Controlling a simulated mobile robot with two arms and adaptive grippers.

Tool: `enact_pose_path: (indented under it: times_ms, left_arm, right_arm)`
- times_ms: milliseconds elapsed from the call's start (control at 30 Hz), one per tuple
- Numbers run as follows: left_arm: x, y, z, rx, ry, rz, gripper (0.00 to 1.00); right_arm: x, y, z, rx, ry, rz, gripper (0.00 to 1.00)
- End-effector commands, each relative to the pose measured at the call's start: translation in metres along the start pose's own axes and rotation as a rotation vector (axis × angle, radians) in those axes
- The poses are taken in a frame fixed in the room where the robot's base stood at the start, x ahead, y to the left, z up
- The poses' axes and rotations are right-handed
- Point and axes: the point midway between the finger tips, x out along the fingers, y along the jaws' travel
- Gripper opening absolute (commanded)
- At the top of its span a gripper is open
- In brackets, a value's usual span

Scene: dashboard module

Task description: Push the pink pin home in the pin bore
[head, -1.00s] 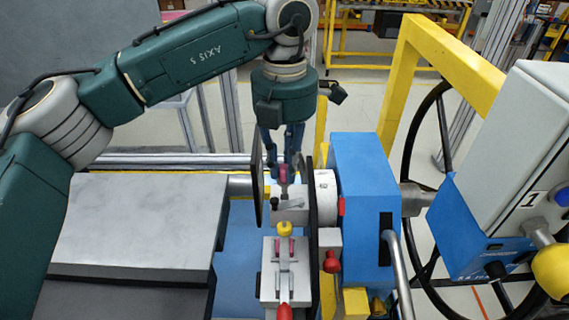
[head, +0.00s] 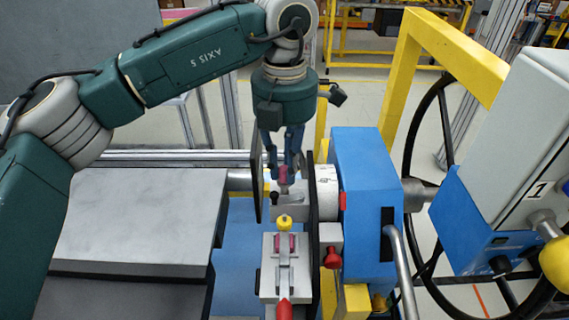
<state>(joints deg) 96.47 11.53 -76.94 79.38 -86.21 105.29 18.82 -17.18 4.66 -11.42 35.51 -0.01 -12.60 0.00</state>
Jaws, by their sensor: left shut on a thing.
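My left gripper (head: 286,165) points down over the grey fixture block (head: 291,213) in the middle of the head view. Its blue-grey fingers are shut on the pink pin (head: 284,175), which stands about upright just above or at the block's top. The pin bore cannot be made out, so I cannot tell how deep the pin sits. My right gripper is not in view.
A clamp with a yellow knob (head: 285,221) and red-tipped handle (head: 284,310) stands in front of the block. A dark upright plate (head: 256,185) is close on the left. A blue housing (head: 362,200) stands right. A grey table (head: 140,220) lies left.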

Motion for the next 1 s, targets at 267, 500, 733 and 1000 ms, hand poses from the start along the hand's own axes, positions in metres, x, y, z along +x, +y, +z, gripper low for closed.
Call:
enact_pose_path:
  times_ms: [267,500,733,1000]
  left_arm:
    - [0.008,0.000,0.000,0.000,0.000,0.000,0.00]
    - [0.014,0.000,0.000,0.000,0.000,0.000,0.00]
    - [0.020,0.000,0.000,0.000,0.000,0.000,0.00]
    - [0.025,0.000,0.000,0.000,-0.001,0.000,0.19]
  right_arm:
    - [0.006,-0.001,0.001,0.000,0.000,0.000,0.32]
    - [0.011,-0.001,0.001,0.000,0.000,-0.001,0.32]
    - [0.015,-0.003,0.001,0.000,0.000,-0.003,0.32]
    - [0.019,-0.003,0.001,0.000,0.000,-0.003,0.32]
